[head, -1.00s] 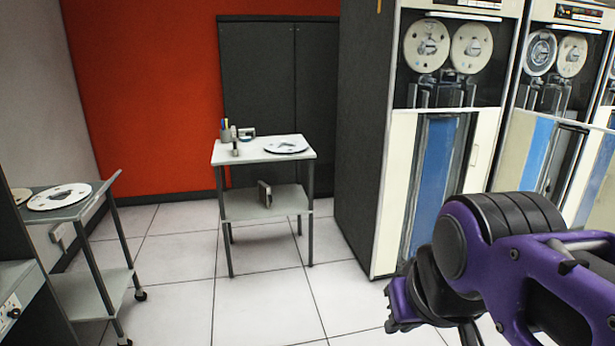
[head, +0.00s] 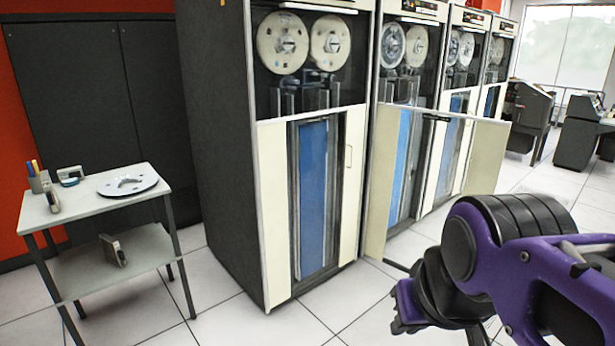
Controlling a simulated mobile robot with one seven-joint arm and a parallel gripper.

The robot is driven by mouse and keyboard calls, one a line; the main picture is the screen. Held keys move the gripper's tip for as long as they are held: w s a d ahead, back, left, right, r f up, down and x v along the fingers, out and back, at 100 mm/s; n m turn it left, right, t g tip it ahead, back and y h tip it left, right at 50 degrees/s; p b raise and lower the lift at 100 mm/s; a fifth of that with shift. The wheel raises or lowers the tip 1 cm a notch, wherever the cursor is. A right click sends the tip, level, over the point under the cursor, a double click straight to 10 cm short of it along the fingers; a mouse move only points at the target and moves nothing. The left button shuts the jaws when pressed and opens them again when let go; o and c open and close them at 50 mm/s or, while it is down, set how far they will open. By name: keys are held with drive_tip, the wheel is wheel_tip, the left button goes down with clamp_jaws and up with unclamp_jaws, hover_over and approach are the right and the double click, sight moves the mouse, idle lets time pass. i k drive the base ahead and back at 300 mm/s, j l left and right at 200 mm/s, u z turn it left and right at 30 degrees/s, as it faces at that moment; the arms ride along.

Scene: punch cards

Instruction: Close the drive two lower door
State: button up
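The second tape drive (head: 403,45) stands just right of the nearest drive, with two reels behind its upper window. Its lower door (head: 484,165) is cream and appears swung out from the cabinet front, its right part reaching across the front of the drives farther back. Blue and dark strips show between its cream parts. The exact hinge line is hard to tell. My gripper (head: 403,308) is at the lower right, in front of and below the door in the picture, apart from it. Its fingers are partly hidden and point left; their opening is unclear.
The nearest drive (head: 272,200) has its lower door closed. A small table (head: 88,205) with a reel and pen cup stands at the left, before dark cabinets (head: 85,90). White floor tiles (head: 350,310) are clear before the drives. Consoles (head: 530,112) stand far right.

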sight(491, 136)
drive_tip(key=i+l+z, duration=0.15)
drive_tip(key=i+z, duration=0.55)
drive_tip(key=i, duration=0.15)
drive_tip(key=i+l, duration=0.2)
drive_tip(key=i, duration=0.3)
drive_tip(key=i+l, duration=0.2)
drive_tip(key=i, duration=0.3)
drive_tip(key=i+l, duration=0.25)
drive_tip(key=i, duration=0.3)
